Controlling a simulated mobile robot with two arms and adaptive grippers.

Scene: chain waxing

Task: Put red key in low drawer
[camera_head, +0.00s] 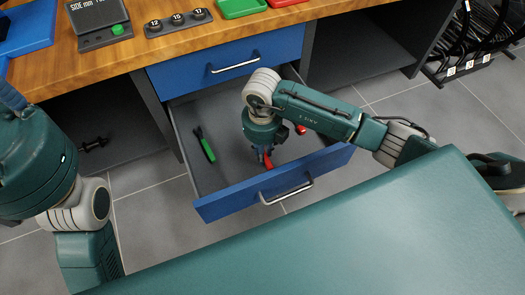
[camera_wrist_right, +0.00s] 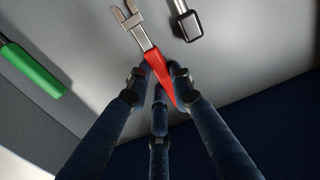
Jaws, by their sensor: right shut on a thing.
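The low drawer (camera_head: 228,202) is pulled open, with a blue front and a bar handle. My right gripper (camera_head: 265,156) points down inside it, near the front wall. In the right wrist view its fingers (camera_wrist_right: 158,92) are shut around the red handle of the red key (camera_wrist_right: 160,72). The key's metal forked end sticks out past the fingers, over the grey drawer floor. In the head view only a bit of the red key (camera_head: 267,162) shows below the gripper. I cannot tell whether the key touches the floor. My left arm is at the left edge; its gripper is out of view.
A green-handled tool (camera_head: 207,148) lies at the left in the drawer. A metal-ended tool (camera_wrist_right: 188,22) lies close beside the key. The upper drawer (camera_head: 235,60) is shut under the wooden worktop (camera_head: 62,72). Drawer floor between the green tool and my gripper is clear.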

